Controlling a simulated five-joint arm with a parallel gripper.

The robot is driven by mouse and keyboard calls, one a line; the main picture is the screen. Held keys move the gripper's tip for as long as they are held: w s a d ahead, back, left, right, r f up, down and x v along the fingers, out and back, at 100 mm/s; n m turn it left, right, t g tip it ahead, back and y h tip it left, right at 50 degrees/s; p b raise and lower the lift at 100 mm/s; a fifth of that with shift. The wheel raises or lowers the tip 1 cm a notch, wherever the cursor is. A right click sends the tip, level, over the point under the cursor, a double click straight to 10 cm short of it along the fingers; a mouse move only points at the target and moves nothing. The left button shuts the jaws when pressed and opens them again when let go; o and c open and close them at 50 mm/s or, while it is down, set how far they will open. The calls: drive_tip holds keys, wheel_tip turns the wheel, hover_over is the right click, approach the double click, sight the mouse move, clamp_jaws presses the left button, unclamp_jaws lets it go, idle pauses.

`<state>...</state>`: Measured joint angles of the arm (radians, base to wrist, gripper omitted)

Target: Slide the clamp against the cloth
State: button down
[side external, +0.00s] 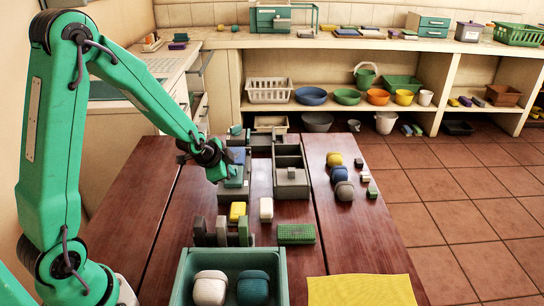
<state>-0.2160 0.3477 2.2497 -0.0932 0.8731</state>
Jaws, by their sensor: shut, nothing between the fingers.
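A yellow cloth (362,290) lies flat at the front right of the wooden table. A dark grey and green piece with upright blocks (222,234) stands left of it, behind the green tray; it may be the clamp, but I cannot tell for sure. A clear gap separates it from the cloth. My gripper (217,176) is shut and empty, far behind that piece, beside a blue and grey block (236,172). Its fingertips are small and partly lost against the dark parts there.
A green tray (180,285) with a white and a teal rounded item stands in front. A green sponge (296,234), yellow block (237,211), white block (266,209) and grey box (290,178) lie mid-table. Rounded items (340,174) line the right. Bare table lies behind the cloth.

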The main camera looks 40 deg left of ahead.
drive_tip(key=shift+a, duration=0.1)
drive_tip(key=s+d, duration=0.3)
drive_tip(key=shift+r, duration=0.2)
drive_tip(key=a+v, duration=0.1)
drive_tip(key=v, duration=0.8)
drive_tip(key=shift+s+d+r, duration=0.15)
drive_tip(key=shift+s+d, duration=0.05)
drive_tip(key=shift+s, duration=0.05)
idle(0.3)
idle(0.4)
drive_tip(key=s+d+r+n, duration=0.3)
drive_tip(key=s+r, duration=0.2)
drive_tip(key=s, duration=0.2)
drive_tip(key=s+d+r+n+g+h, duration=0.1)
drive_tip(key=s+d+r+n, duration=0.2)
drive_tip(key=s, duration=0.4)
wheel_tip(320, 180, up, 3)
drive_tip(key=shift+d+f+n+g+h, duration=0.15)
drive_tip(key=shift+d+n+g+h, duration=0.15)
drive_tip(key=shift+n, duration=0.5)
